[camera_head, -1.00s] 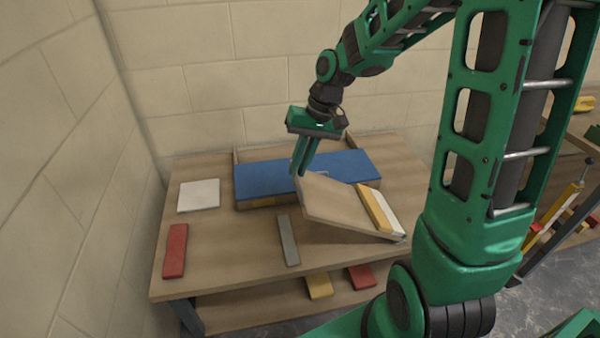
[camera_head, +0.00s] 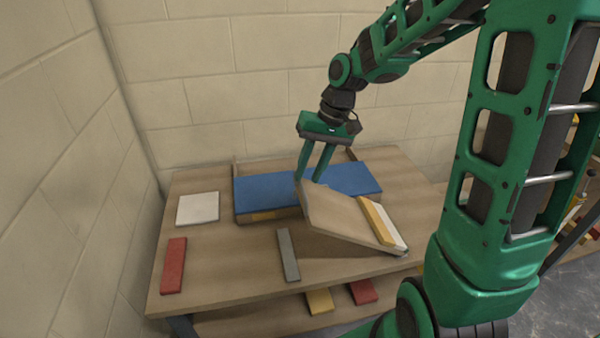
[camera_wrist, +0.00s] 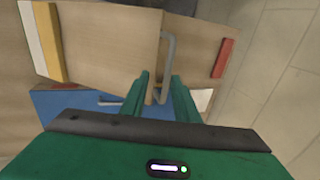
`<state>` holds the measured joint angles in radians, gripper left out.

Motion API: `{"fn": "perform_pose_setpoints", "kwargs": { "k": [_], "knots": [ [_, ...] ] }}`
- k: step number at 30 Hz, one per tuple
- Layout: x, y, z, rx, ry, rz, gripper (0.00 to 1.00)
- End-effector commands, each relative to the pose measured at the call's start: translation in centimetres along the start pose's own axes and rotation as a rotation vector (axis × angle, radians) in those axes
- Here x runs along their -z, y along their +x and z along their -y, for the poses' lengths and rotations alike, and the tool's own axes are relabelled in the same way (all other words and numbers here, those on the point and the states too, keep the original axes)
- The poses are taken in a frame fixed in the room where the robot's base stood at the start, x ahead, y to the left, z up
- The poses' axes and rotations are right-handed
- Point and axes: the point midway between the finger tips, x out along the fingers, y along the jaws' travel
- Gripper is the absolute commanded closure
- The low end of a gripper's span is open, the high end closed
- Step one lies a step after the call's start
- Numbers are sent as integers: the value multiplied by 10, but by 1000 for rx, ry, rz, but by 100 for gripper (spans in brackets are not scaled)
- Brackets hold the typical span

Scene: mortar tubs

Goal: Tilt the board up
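The tan board (camera_head: 342,218) is tilted on the table, its left edge raised and its right side low. A yellow strip (camera_head: 376,222) and a white strip (camera_head: 390,226) lie along its right side. In the wrist view the board (camera_wrist: 110,45) fills the upper left. My gripper (camera_head: 307,181) is at the raised left edge, pointing down, with its fingers apart. In the wrist view the fingers (camera_wrist: 160,78) straddle the line of the board's edge. I cannot tell whether either finger touches it.
A blue-topped box (camera_head: 262,192) stands behind the board. A grey strip (camera_head: 288,256), a red block (camera_head: 173,266) and a white square (camera_head: 198,208) lie on the table (camera_head: 225,265) to the left. Yellow (camera_head: 320,301) and red (camera_head: 363,291) blocks sit on a lower shelf.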

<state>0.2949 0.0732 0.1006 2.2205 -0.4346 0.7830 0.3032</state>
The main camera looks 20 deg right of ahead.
Motion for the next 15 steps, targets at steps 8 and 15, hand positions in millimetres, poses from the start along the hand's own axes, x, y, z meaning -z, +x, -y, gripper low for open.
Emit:
{"fn": "perform_pose_setpoints", "kwargs": {
  "k": [8,15],
  "knots": [
    [-2,-1,4,2,-8,6,72],
    [0,-35,4,1,-8,2,72]
  ]
}}
